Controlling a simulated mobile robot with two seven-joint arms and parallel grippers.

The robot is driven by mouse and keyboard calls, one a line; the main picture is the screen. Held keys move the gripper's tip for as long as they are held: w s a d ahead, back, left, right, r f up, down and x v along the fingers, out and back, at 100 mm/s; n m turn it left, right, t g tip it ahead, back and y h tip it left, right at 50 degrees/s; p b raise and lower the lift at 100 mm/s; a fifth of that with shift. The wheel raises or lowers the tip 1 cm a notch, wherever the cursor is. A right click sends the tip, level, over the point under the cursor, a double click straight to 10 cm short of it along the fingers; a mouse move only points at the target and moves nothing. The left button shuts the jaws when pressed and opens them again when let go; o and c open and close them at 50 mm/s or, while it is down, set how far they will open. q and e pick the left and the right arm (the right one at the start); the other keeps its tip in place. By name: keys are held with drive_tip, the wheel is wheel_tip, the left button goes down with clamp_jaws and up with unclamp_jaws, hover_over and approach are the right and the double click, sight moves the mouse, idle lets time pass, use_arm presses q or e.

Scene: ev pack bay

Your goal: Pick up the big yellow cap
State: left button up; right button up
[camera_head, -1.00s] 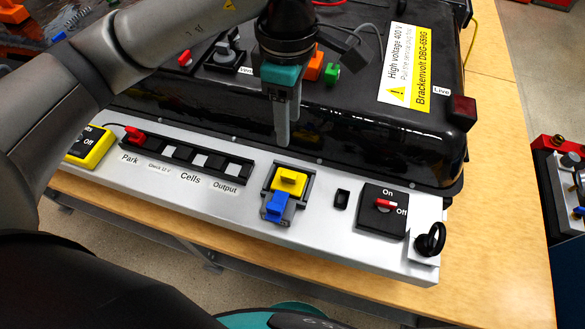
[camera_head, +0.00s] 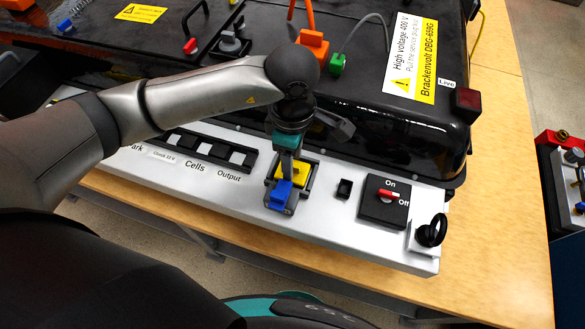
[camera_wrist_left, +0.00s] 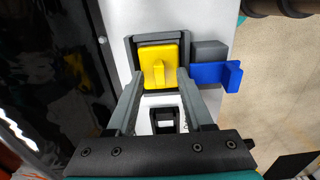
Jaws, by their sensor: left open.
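The big yellow cap (camera_head: 292,173) sits in a dark grey holder on the light grey panel, with a blue lever (camera_head: 281,193) at its near side. My right gripper is not in view.
A black On/Off switch (camera_head: 384,203) with a red handle and a black ring (camera_head: 432,232) are right of the cap. A row of dark slots (camera_head: 210,150) lies to its left. The large black battery pack (camera_head: 400,125) rises just behind the panel.

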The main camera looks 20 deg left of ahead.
use_arm(q)
drive_tip(key=shift+f, duration=0.1)
drive_tip(key=shift+c, duration=0.4)
clamp_jaws()
idle(0.9)
